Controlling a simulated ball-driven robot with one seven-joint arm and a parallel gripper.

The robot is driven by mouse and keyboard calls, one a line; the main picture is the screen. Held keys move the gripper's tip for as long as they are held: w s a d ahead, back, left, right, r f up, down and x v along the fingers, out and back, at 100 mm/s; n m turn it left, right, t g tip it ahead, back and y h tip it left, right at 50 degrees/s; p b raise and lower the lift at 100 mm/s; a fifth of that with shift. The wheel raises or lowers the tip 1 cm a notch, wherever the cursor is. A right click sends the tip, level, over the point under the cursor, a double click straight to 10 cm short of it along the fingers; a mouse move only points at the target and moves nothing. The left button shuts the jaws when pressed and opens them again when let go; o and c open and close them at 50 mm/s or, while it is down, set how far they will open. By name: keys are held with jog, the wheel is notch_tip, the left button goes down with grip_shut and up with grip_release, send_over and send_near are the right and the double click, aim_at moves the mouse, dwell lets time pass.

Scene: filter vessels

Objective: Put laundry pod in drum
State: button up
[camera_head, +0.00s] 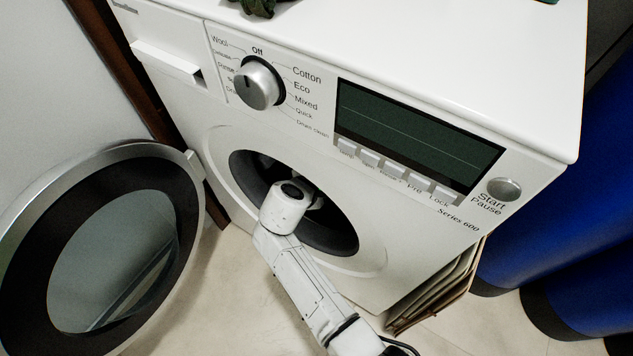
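The white washing machine's drum opening (337,232) has a dark rubber rim. Its round door (190,205) stands wide open to the left. My white arm comes up from the bottom, and its end reaches into the opening. My gripper is hidden behind my own arm link and inside the dark drum, so its fingers do not show. No laundry pod can be seen; whether my gripper holds one cannot be told.
The control panel has a dial (259,84), a display (415,135) and a start button (504,189). A dark green item (259,7) lies on top of the machine. Blue cylinders (590,200) stand at right. Flat panels (440,287) lean by the machine's lower right side.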

jog(key=shift+w, duration=0.1)
jog(key=o, duration=1.1)
jog(key=p+v, duration=0.4)
jog(key=v, duration=0.3)
jog(key=shift+s, duration=0.2)
jog(key=shift+r, duration=0.1)
